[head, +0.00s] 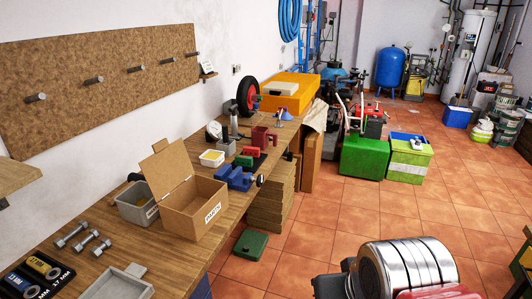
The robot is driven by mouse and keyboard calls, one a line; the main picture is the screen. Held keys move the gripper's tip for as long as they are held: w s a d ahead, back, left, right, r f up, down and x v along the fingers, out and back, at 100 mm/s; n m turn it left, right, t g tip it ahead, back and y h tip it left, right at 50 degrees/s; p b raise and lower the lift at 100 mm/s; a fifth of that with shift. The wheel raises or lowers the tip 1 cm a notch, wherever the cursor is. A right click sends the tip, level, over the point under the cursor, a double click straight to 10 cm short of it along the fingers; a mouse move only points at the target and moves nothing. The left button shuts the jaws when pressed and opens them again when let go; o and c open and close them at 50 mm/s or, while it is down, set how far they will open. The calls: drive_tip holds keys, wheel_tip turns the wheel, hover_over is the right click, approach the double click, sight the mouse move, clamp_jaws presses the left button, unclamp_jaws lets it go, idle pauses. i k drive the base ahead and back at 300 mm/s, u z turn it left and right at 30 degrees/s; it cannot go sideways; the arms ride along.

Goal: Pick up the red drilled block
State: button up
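Two small red things stand on the far part of the wooden workbench (135,240). One is a low red block (251,151), just behind a green block (243,161). The other is a taller, darker red piece (263,137) farther back. Both are too small for me to make out drilled holes, so I cannot tell for certain which is the drilled block. My gripper is not in view. Silver and red parts, apparently of my arm, fill the bottom right, well apart from the bench.
A blue vise (236,178) stands in front of the blocks. An open cardboard box (194,207) and a grey bin (138,205) are nearer. A black wheel (247,96) stands behind. A green box (251,244) lies on the floor beside the bench.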

sight(254, 152)
drive_tip(key=z, duration=1.05)
drive_tip(key=i, duration=2.6)
drive_tip(key=u, duration=0.95)
